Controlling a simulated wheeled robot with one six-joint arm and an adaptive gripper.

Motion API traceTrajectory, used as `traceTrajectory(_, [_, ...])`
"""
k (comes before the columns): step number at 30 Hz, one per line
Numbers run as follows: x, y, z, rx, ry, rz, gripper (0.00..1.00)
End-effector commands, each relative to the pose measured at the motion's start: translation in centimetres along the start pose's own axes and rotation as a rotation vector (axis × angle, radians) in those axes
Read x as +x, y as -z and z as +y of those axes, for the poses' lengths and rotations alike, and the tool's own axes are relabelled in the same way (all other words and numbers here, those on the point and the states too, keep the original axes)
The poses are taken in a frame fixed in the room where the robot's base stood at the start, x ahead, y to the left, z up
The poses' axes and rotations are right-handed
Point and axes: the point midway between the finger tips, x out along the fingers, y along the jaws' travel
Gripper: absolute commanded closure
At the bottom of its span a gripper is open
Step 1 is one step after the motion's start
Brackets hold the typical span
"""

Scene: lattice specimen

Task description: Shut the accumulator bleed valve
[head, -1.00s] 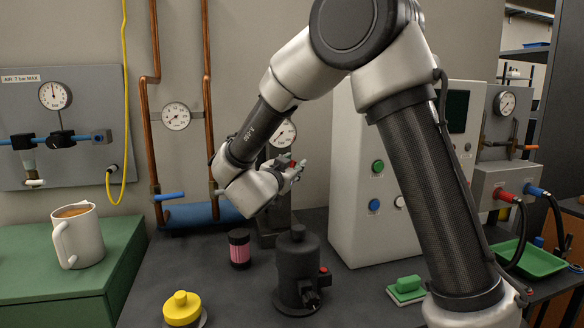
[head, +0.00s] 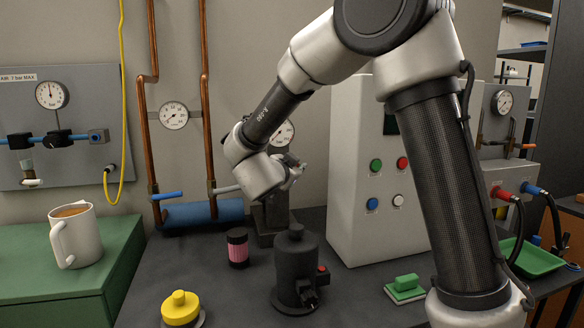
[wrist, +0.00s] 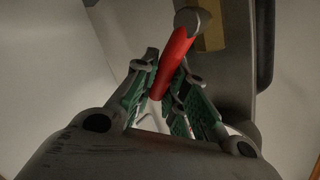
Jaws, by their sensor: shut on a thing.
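In the wrist view a red lever handle (wrist: 178,58) with a grey rounded end runs between the fingers of my gripper (wrist: 168,78). The fingers are closed on it. A brass-coloured block (wrist: 211,24) and a grey body sit just beside the lever. In the head view my gripper (head: 292,172) is in front of a dark grey stand (head: 270,220) with a round gauge (head: 282,134) above. The red lever cannot be made out there; my gripper and wrist cover that spot.
A blue cylinder (head: 190,213) and copper pipes (head: 207,90) stand behind, left of my wrist. A black canister (head: 297,265), a pink-banded jar (head: 238,250) and a yellow knob (head: 181,306) are in front. A pale cabinet (head: 350,190) stands close on the right.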

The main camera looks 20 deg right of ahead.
Motion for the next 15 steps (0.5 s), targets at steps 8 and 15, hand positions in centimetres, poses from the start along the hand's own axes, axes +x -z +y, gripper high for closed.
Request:
traceTrajectory(8, [0.8,-0.2,1.3,0.214,-0.051,-0.144,1.0])
traceTrajectory(15, [1.4,-0.8,2.4,0.394,-0.096,-0.267,1.0])
